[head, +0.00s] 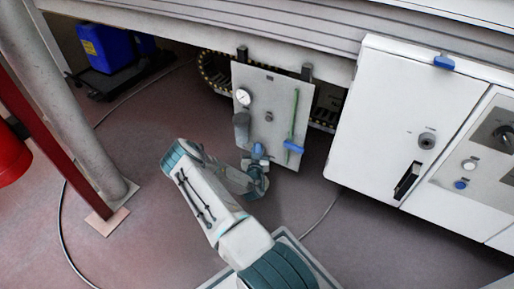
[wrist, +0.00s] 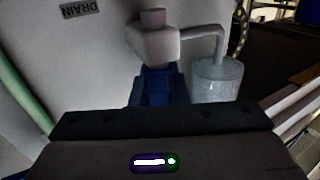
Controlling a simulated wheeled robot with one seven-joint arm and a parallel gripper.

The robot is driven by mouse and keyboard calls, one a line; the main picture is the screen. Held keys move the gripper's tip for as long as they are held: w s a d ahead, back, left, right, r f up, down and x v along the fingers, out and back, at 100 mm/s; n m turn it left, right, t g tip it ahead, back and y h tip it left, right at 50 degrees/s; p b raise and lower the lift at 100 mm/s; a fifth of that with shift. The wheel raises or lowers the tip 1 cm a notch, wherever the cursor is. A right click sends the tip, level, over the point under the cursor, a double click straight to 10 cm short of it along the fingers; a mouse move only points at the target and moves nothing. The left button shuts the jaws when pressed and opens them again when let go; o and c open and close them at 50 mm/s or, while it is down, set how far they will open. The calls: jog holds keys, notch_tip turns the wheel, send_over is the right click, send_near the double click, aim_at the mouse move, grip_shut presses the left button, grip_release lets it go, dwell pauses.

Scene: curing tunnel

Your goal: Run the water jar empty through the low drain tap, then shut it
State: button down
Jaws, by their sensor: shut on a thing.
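The water jar (head: 241,127) is a grey cylinder on the left side of the upright panel. In the wrist view the jar (wrist: 215,80) looks clear and greyish, with a bent pipe (wrist: 206,32) running from it to the pale tap body (wrist: 155,42). I cannot tell the water level. The tap's blue handle (wrist: 153,84) sits between my fingers; in the head view the blue handle (head: 258,149) shows at my fingertips. My gripper (head: 257,160) is shut on this handle, low on the panel. The fingertips and part of the handle are hidden.
The panel (head: 275,88) carries a gauge (head: 243,97) and a green upright tube (head: 293,112) with a blue lever (head: 293,146). A white cabinet (head: 385,120) stands right. A grey column (head: 70,110) and red post (head: 60,140) stand left. A DRAIN label (wrist: 80,10) shows beside the tap.

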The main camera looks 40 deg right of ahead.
jog(key=n+t+y+p, duration=0.1)
jog(key=n+t+y, duration=0.1)
jog(key=y, duration=0.1)
jog(key=n+t+y+p, duration=0.1)
jog(key=n+t+y, duration=0.1)
jog(key=n+y, duration=0.1)
jog(key=shift+d+r+n+y+p, duration=0.1)
jog(key=shift+n+y+p, duration=0.25)
jog(key=shift+y, duration=0.45)
jog(key=shift+n+y, duration=1.15)
jog(key=shift+y, duration=0.65)
jog(key=shift+n+y, duration=1.1)
jog(key=shift+y, duration=0.7)
jog(key=c, duration=1.4)
grip_release()
jog(key=s+d+p, duration=0.2)
jog(key=s+p, duration=0.4)
jog(key=s, duration=0.7)
jog(key=shift+s+d+p, duration=0.25)
jog(key=shift+p, duration=0.15)
